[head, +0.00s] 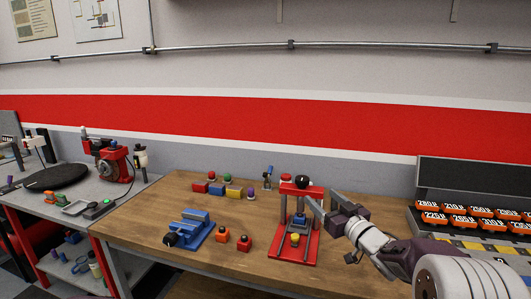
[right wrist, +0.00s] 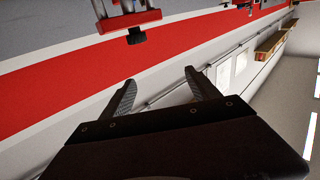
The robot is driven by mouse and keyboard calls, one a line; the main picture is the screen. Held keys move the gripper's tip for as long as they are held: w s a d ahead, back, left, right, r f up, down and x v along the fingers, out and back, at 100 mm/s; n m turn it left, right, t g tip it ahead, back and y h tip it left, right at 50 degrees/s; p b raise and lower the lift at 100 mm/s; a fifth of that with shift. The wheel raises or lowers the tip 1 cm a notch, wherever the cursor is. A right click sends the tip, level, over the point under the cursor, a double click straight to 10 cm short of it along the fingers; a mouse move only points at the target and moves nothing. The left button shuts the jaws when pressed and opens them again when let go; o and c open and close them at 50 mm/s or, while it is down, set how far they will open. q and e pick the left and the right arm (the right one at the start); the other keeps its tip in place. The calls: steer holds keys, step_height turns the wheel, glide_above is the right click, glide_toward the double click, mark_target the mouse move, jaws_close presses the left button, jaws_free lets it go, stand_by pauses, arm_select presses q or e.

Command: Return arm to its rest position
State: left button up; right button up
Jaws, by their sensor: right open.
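My right gripper (head: 320,204) is raised in front of the upper part of a red press (head: 296,250) on the wooden bench. Its jaws are open, and nothing shows between them. In the right wrist view the two dark fingers (right wrist: 158,88) stand apart, with the wall beyond them. The press has a dark knob (head: 302,182) near its top and a yellow and orange piece (head: 295,239) in its middle. I cannot tell whether the gripper touches the press. My left arm and gripper are not in view.
A blue vise (head: 190,230) stands left of the press, with an orange block (head: 222,235) and a red block (head: 244,243) between. Several coloured blocks (head: 233,191) line up behind. A bin rack with orange labelled bins (head: 481,212) stands right. The bench's front left (head: 130,225) is clear.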

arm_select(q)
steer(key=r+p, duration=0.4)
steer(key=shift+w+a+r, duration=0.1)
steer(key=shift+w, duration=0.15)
arm_select(e)
steer(key=s+f+m+g+h, duration=0.1)
steer(key=s+f+g, duration=0.4)
steer(key=s, duration=0.6)
steer(key=s+f+m+g+h, duration=0.2)
steer(key=s+f+g, duration=0.3)
steer(key=s+f, duration=0.5)
steer(key=s+f+m+g+h, duration=0.2)
steer(key=s+f+g, duration=0.3)
steer(key=s, duration=0.6)
step_height(320, 180, down, 3)
steer(key=shift+s+d+r+g+h, duration=0.15)
steer(key=shift+s+g+h, duration=0.2)
steer(key=shift+h, duration=0.45)
